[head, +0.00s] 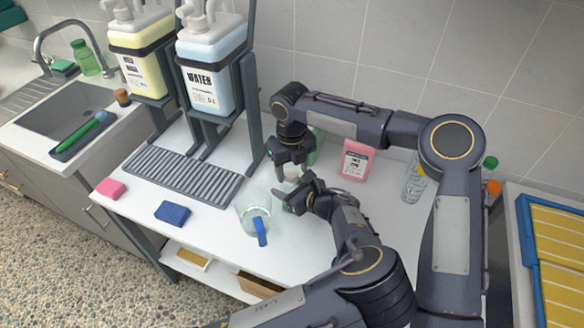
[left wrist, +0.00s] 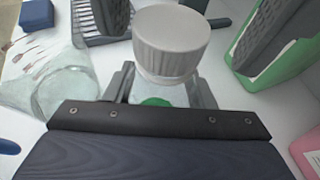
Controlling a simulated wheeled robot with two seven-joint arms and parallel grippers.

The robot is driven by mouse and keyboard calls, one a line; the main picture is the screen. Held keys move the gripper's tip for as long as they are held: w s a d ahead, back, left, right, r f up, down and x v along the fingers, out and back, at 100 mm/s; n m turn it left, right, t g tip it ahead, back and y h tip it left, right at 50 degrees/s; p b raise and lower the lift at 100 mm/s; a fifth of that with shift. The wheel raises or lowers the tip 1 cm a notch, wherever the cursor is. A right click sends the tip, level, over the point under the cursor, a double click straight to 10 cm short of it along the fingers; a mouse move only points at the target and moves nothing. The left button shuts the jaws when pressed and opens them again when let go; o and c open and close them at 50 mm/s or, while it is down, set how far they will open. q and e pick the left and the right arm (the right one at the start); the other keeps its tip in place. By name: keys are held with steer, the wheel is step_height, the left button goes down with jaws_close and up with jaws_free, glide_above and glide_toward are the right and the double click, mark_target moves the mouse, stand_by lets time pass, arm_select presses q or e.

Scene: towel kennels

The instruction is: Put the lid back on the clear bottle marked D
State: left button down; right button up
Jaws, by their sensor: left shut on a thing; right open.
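A white ribbed lid (left wrist: 172,45) sits at the top of a clear bottle (left wrist: 174,92) in the left wrist view. I cannot tell whether it is fully seated. The lid shows small and pale in the head view (head: 292,173). My left gripper (head: 296,198) is shut on the clear bottle below the lid. A bit of green shows low on the bottle, and its letter mark is hidden. My right gripper (head: 291,158) is open just above and behind the lid, pointing down; its dark fingers stand apart on either side of the lid in the left wrist view.
A glass jug (head: 251,207) with a blue handle stands left of my grippers. A green container (head: 317,146) and a pink container (head: 357,160) stand behind. A clear bottle (head: 413,182) stands at right. A grey drain rack (head: 185,178) and blue sponge (head: 172,213) lie left.

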steer(key=shift+r, duration=2.25)
steer(key=shift+c, duration=0.3)
steer(key=r+n, duration=0.3)
steer(key=shift+s+a+r, duration=0.1)
steer(key=shift+s+a, duration=0.05)
steer(key=shift+a, duration=0.05)
steer(key=shift+f, duration=4.05)
steer(key=shift+c, duration=0.2)
